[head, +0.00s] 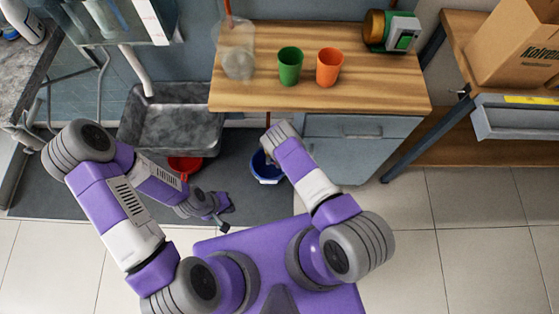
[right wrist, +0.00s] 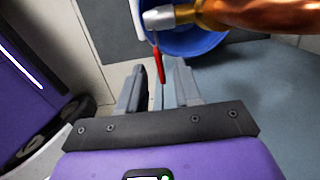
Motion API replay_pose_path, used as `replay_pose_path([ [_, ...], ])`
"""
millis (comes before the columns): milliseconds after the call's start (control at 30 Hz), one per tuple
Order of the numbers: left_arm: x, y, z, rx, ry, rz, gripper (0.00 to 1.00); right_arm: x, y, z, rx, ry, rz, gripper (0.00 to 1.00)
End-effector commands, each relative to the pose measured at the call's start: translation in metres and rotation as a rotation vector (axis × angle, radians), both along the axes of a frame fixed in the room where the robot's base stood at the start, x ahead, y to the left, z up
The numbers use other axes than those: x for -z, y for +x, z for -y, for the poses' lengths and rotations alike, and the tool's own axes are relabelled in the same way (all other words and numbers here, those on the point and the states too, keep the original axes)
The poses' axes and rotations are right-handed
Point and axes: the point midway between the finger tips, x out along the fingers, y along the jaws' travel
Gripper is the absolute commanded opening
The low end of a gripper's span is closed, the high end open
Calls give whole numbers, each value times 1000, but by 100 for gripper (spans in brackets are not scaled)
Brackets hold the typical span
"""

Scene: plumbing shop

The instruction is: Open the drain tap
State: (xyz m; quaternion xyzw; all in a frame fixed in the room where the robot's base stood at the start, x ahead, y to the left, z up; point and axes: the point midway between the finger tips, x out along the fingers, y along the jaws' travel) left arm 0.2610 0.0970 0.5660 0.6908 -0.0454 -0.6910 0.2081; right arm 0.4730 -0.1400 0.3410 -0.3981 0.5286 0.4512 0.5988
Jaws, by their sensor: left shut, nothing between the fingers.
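The drain tap shows in the right wrist view: a silver body (right wrist: 160,17) on a copper pipe (right wrist: 250,13), with a red lever (right wrist: 159,66) hanging toward me. My right gripper (right wrist: 159,72) is open. The lever's lower end appears between its fingertips, with a gap visible on each side; I cannot tell the depth. In the head view the tap and the right gripper's fingers are hidden around my right forearm and the bench edge. My left gripper (head: 223,224) is shut and empty, low over the floor, well left of my right arm.
A blue bucket (head: 264,168) stands below the tap; it also shows in the right wrist view (right wrist: 200,42). A red bowl (head: 184,163) is by the grey sink (head: 170,132). The wooden bench (head: 370,92) holds a green cup (head: 290,66) and an orange cup (head: 329,67).

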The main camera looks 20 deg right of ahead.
Motion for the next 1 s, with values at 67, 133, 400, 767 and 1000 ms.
replay_pose_path([
  [67, -12, 0, 0, 0, 0, 0, 0, -13, 0, 1, 2, 1, 1, 34],
  [133, -20, 0, 0, 0, 0, 0, 0, -23, 0, 2, 2, 1, 1, 34],
  [400, -50, 0, 0, 0, 0, 0, 0, -57, -2, 7, 2, 0, 0, 34],
  [767, -54, 0, 0, 0, 0, 0, 0, -62, -2, 8, 0, 0, 0, 34],
  [1000, -54, 0, 0, 0, 0, 0, 0, -62, -3, 7, 0, 0, -1, 4],
])
